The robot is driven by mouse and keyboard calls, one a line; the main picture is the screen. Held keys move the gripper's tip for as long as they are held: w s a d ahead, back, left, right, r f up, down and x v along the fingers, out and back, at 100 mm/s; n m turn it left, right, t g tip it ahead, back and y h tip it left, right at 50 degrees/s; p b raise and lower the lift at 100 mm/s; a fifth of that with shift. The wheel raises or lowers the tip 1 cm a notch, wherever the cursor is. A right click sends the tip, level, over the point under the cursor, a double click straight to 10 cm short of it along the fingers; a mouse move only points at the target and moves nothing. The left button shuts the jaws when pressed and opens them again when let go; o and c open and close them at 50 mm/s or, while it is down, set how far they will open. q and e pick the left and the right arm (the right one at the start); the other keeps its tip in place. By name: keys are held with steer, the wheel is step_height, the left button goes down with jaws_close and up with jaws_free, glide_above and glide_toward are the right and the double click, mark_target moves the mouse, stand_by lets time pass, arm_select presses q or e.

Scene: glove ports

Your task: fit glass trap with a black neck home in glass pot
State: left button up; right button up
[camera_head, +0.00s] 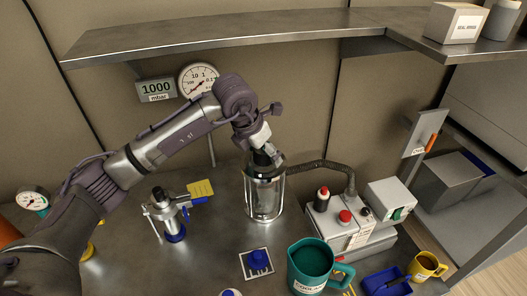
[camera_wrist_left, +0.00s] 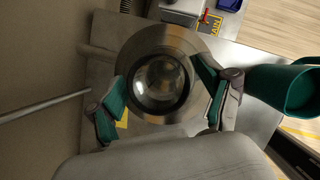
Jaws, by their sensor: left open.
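The glass pot (camera_head: 264,198) stands upright on the metal bench, a clear cylinder with a metal rim. In the left wrist view its broad metal rim (camera_wrist_left: 150,48) is seen from above. Inside that rim is a black ring with round clear glass in it, which looks like the glass trap with the black neck (camera_wrist_left: 160,82). The trap appears to sit in the pot's mouth; how deep it sits I cannot tell. My left gripper (camera_head: 264,154) is just above the pot, pointing down. Its green-padded fingers (camera_wrist_left: 165,100) are open on either side of the ring, with gaps visible.
A hose runs right from near the pot's top to a grey pump unit (camera_head: 350,226). A teal jug (camera_head: 311,268) stands at front right, with a yellow mug (camera_head: 427,267) beyond. A clamp stand (camera_head: 167,214) is at left. A metal shelf (camera_head: 220,38) hangs above the bench.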

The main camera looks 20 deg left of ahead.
arm_select(q)
steer(key=v, duration=1.2)
stand_by(0.3)
